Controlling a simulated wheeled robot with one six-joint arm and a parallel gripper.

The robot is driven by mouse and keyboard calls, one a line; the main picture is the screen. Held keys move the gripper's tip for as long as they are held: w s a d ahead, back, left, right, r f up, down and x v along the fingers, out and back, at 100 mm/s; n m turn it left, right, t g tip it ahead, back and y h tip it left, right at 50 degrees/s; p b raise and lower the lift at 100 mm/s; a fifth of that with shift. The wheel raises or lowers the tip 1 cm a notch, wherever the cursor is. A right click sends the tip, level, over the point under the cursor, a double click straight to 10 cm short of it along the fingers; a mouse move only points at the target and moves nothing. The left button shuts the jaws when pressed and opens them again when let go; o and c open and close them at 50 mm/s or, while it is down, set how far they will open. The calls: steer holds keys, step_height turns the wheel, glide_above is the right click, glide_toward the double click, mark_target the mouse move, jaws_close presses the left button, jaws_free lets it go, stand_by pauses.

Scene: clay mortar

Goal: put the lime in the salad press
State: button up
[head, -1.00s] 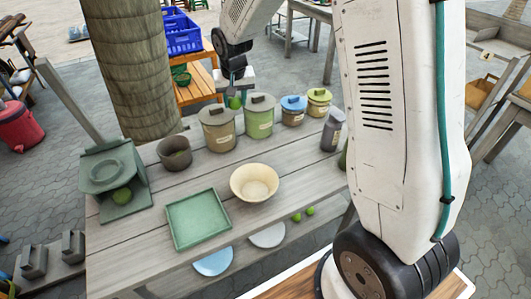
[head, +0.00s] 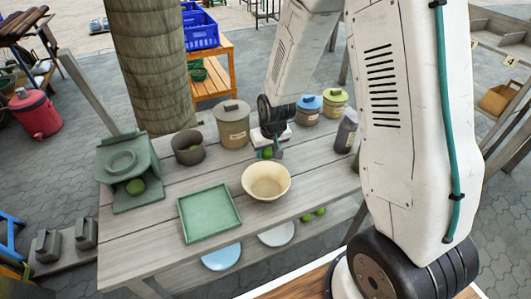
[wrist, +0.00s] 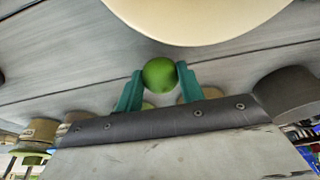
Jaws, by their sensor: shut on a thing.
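My gripper (head: 268,154) is shut on a green lime (head: 267,152). It holds the lime above the table, just behind the cream bowl (head: 256,189). In the wrist view the lime (wrist: 159,74) sits between the two teal fingertips (wrist: 158,80), with the cream bowl's rim (wrist: 195,38) beyond it. A dark green stand with a raised ring on top (head: 121,162) is at the table's left end, and looks like the salad press.
A green square tray (head: 209,213) lies left of the bowl. A dark grey pot (head: 187,147), a tan lidded canister (head: 232,125), blue-lidded (head: 307,109) and yellow-green-lidded (head: 334,102) jars and a grey bottle (head: 346,132) line the back. Plates and green fruits show below.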

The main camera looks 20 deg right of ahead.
steer(key=shift+f, duration=0.55)
steer(key=shift+f, duration=0.15)
steer(key=o, duration=1.1)
steer(key=shift+c, duration=0.2)
